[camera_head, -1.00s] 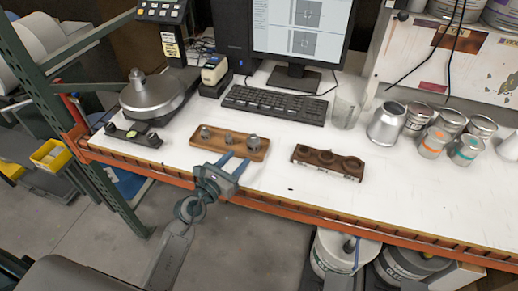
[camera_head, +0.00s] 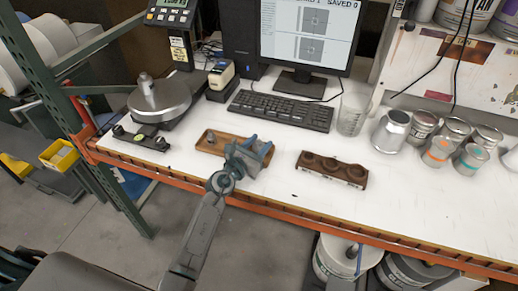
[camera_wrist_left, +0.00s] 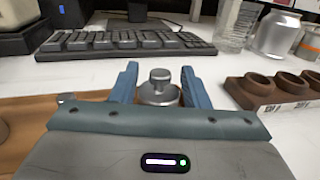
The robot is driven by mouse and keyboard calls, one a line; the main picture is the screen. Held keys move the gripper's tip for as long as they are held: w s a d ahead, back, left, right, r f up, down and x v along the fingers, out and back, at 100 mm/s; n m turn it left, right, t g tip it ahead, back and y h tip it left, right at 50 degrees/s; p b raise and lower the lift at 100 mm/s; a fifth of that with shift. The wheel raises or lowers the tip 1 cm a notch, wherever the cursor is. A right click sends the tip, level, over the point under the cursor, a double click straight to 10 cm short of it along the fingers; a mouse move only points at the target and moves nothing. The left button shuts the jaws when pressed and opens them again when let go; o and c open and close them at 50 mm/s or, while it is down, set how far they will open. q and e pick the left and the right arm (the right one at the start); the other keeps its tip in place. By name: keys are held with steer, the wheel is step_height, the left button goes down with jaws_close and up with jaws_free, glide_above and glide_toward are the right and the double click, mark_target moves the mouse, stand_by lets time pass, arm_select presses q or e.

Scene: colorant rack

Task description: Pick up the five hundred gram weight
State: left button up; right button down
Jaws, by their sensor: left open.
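The wooden tray (camera_head: 203,146) holds metal weights near the front edge of the table. A small weight (camera_head: 210,138) shows at its left end. My left gripper (camera_head: 259,146) is over the tray's right end, mostly hiding that part. In the left wrist view, a silver knobbed weight (camera_wrist_left: 159,88) stands upright between the open blue fingers of this gripper (camera_wrist_left: 160,85), with a gap on each side. Its lower part is hidden by the gripper body. No mass marking is readable. My right gripper is not in view.
A dark brown block with round sockets (camera_head: 332,168) lies right of the tray. A keyboard (camera_head: 280,110) is behind it. A round silver scale pan (camera_head: 160,100) stands left. Metal cans (camera_head: 391,131) and a clear beaker (camera_head: 351,113) stand right. The white table front is mostly clear.

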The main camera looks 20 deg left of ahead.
arm_select(q)
steer(key=c, duration=0.9)
steer(key=shift+r, duration=0.1)
jaws_close()
steer(key=shift+r, duration=0.1)
